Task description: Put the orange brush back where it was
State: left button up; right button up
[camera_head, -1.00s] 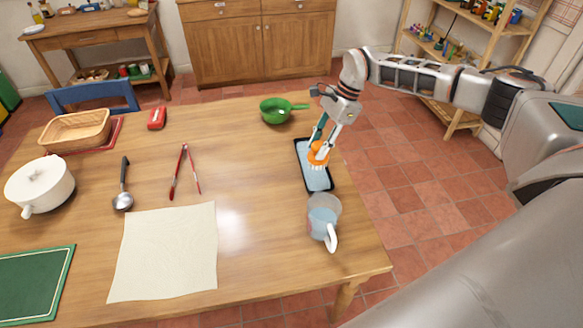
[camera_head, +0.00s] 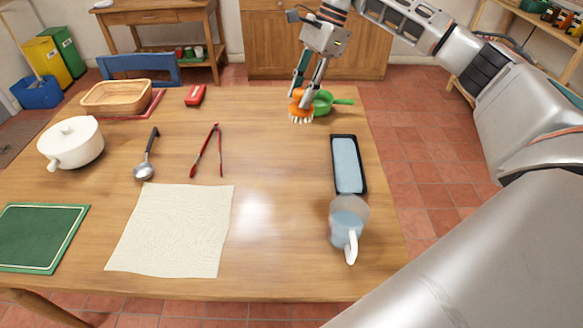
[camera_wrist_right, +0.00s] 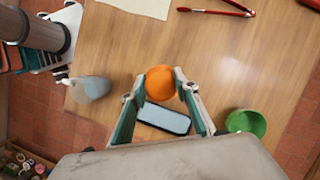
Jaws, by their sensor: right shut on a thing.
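The orange brush (camera_head: 300,106) has a round orange body and pale bristles pointing down. In the right wrist view the orange brush (camera_wrist_right: 160,83) sits between the two fingertips (camera_wrist_right: 161,88). The black-rimmed tray (camera_head: 361,176) with a pale blue inside lies empty at the table's right side; part of it shows below the brush in the wrist view (camera_wrist_right: 164,118). My left gripper is not in view.
A clear jug (camera_head: 347,222) stands in front of the tray. Red tongs (camera_head: 208,150), a ladle (camera_head: 146,168), a cream cloth (camera_head: 170,228) and a white pot (camera_head: 72,143) lie left. The table between cloth and tray is clear.

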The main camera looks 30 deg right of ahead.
notch_tip(320, 180, down, 20)
jog(key=shift+r+b, duration=0.15)
jog(key=shift+b, duration=0.45)
jog(key=shift+f, duration=0.2)
jog(key=o, duration=1.3)
jog(key=shift+r, duration=0.1)
jog(key=v, duration=1.2)
jog(key=shift+r, duration=0.15)
